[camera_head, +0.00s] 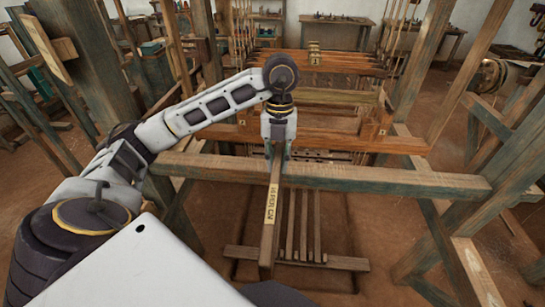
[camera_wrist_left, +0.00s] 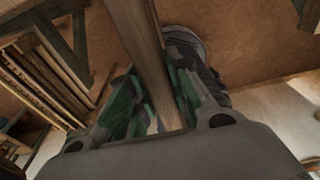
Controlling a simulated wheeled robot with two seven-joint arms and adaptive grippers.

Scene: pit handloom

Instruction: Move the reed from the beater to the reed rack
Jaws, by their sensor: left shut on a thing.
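The reed (camera_head: 270,212) is a long narrow wooden piece with a yellow label that seems to read "16 PER CM". My left gripper (camera_head: 276,153) points down and is shut on the reed near its far end. The reed runs from there toward me, in front of the loom. In the left wrist view the reed (camera_wrist_left: 143,45) lies between the green-padded fingers (camera_wrist_left: 158,98). The beater seems to be among the loom's wooden bars (camera_head: 345,141) behind the gripper; I cannot single it out surely. I cannot identify the reed rack. My right gripper is not in view.
A thick front beam (camera_head: 400,179) crosses the loom close to the gripper and the reed. Several treadles (camera_head: 317,230) lie below, inside a low wooden frame (camera_head: 345,262). Loom posts (camera_head: 428,60) stand on both sides. Bare brown floor (camera_head: 385,225) shows at right of the treadles.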

